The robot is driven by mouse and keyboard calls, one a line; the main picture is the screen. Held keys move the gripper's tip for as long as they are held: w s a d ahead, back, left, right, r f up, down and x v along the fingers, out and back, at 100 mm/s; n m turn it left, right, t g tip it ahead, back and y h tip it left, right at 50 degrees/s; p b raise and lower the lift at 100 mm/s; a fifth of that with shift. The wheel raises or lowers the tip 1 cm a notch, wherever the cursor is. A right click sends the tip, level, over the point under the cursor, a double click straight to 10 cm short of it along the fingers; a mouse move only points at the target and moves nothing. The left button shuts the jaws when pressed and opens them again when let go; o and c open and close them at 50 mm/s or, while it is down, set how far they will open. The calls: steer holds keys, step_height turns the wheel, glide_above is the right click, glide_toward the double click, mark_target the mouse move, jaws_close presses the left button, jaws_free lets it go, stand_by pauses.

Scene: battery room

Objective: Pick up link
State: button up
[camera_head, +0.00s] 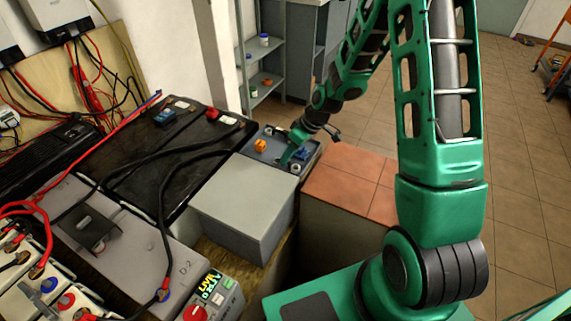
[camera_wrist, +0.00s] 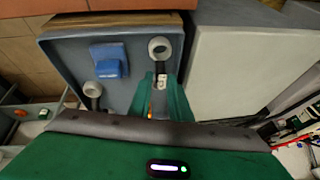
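A small pale link (camera_wrist: 161,81) with dark holes shows at the green fingertips of my gripper (camera_wrist: 162,92) in the wrist view. The fingers are close together, low over the grey-blue tray (camera_wrist: 122,84). Whether they touch or grip the link is unclear. In the head view my gripper (camera_head: 288,156) reaches down into the tray (camera_head: 272,153); the link cannot be made out there.
In the tray are a blue block (camera_wrist: 109,61), two pale ring-topped pieces (camera_wrist: 159,47) (camera_wrist: 93,89) and an orange piece (camera_head: 260,146). A grey box (camera_head: 240,196) stands beside the tray. Black batteries (camera_head: 160,150) and cables lie to the left.

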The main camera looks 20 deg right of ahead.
steer(key=shift+w+a+f, duration=0.1)
steer(key=shift+a+f, duration=0.1)
steer(key=shift+f, duration=0.3)
jaws_close()
steer(key=shift+r, duration=0.1)
